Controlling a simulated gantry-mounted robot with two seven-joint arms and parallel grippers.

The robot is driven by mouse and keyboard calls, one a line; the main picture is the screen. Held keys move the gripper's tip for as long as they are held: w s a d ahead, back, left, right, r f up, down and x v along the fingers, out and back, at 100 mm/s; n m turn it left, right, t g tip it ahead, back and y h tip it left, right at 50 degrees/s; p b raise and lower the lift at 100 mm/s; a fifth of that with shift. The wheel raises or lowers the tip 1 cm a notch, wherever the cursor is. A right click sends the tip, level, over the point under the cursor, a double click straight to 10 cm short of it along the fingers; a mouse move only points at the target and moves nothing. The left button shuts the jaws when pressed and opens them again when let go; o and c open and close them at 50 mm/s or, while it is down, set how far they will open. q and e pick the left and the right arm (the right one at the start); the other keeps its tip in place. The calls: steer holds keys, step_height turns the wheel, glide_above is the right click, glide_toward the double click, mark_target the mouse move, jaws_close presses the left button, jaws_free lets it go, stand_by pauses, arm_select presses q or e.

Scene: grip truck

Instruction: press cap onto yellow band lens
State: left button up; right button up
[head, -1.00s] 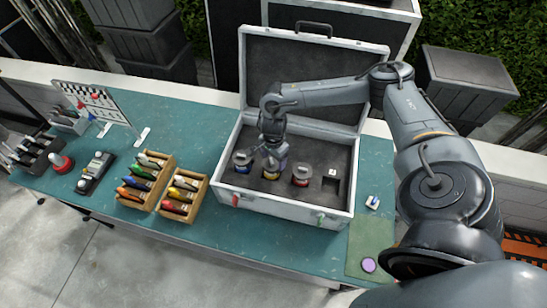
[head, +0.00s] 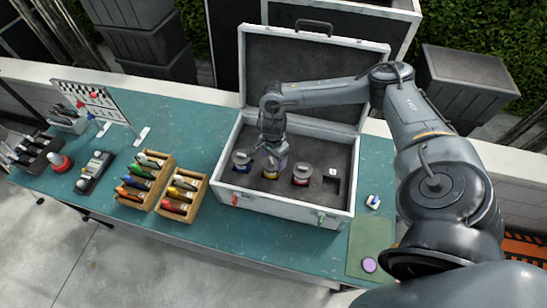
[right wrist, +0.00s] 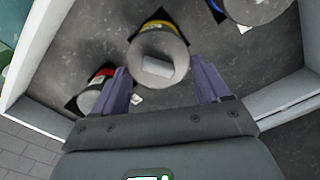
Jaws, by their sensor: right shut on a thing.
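The yellow band lens (head: 270,174) stands upright in the open silver case (head: 285,208), between a blue band lens (head: 241,168) and a red band lens (head: 300,177). My right gripper (head: 272,158) is over it, pointing down. In the right wrist view, a round grey cap (right wrist: 157,45) with a raised tab covers the top of the yellow band lens (right wrist: 153,24). My gripper's purple fingers (right wrist: 158,72) are on either side of the cap and shut on it. Whether the cap is fully seated cannot be told. My left gripper is not in view.
The case walls and raised lid (head: 300,85) surround the work. An empty slot (head: 330,183) lies right of the red lens. Wooden trays (head: 182,195) of coloured items stand left. A green mat (head: 368,245) with a purple disc (head: 369,264) lies right.

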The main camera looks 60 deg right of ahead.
stand_by(0.3)
steer(key=o, duration=1)
steer(key=shift+r, duration=0.15)
steer(key=shift+r+p, duration=1.05)
steer(key=shift+r, duration=0.35)
steer(key=shift+r+p, duration=1.3)
steer(key=shift+r, duration=0.7)
